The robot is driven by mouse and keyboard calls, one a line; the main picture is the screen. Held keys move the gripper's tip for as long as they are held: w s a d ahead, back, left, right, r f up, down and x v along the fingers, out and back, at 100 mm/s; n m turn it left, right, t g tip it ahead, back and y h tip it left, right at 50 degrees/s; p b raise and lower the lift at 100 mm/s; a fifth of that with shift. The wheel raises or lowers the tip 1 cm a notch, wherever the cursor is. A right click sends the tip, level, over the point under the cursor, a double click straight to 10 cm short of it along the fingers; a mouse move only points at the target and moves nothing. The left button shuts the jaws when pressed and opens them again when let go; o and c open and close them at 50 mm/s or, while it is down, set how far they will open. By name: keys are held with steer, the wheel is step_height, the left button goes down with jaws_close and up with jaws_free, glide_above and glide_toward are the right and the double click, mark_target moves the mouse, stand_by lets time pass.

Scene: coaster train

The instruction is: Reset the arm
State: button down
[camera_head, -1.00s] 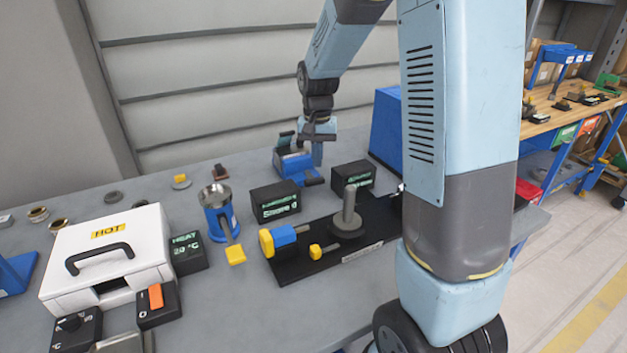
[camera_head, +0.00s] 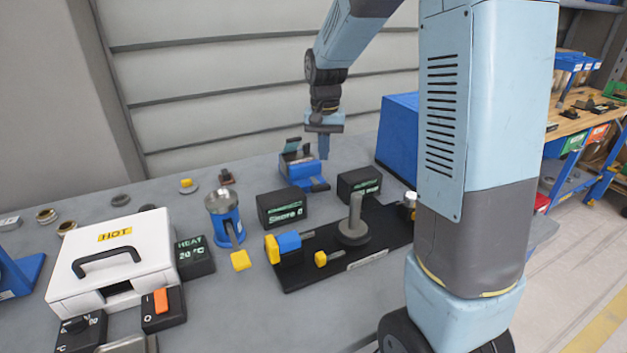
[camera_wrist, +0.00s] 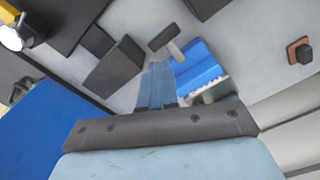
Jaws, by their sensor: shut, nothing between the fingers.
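My arm reaches over the grey table (camera_head: 225,310) from the right. My gripper (camera_head: 324,155) points down in the head view, above the table's back part. Its fingers are together and nothing is held. In the wrist view the shut blue fingers (camera_wrist: 157,85) sit just beside a blue device (camera_wrist: 198,65). In the head view this blue device (camera_head: 303,172) lies just left of and below the fingertips. The fingers appear apart from it.
A blue box (camera_head: 398,130) stands right of my gripper. Black display boxes (camera_head: 281,208) and a black board (camera_head: 310,270) with a grey post (camera_head: 354,215) lie in front. A blue cylinder (camera_head: 226,222) and a white HOT case (camera_head: 112,255) stand left.

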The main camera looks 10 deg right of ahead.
steer(key=s+r+n+t, duration=0.1)
steer(key=s+r, duration=0.3)
steer(key=s, duration=0.5)
steer(key=s+d+r+n+t, duration=0.1)
steer(key=s+r, duration=0.3)
steer(key=s, duration=0.4)
steer(key=s+d+r+n+t, duration=0.1)
steer(key=s+r+t, duration=0.2)
steer(key=s, duration=0.6)
steer(key=shift+s+d+r+n+t, duration=0.3)
steer(key=shift+r+n, duration=0.1)
steer(key=shift+r, duration=0.3)
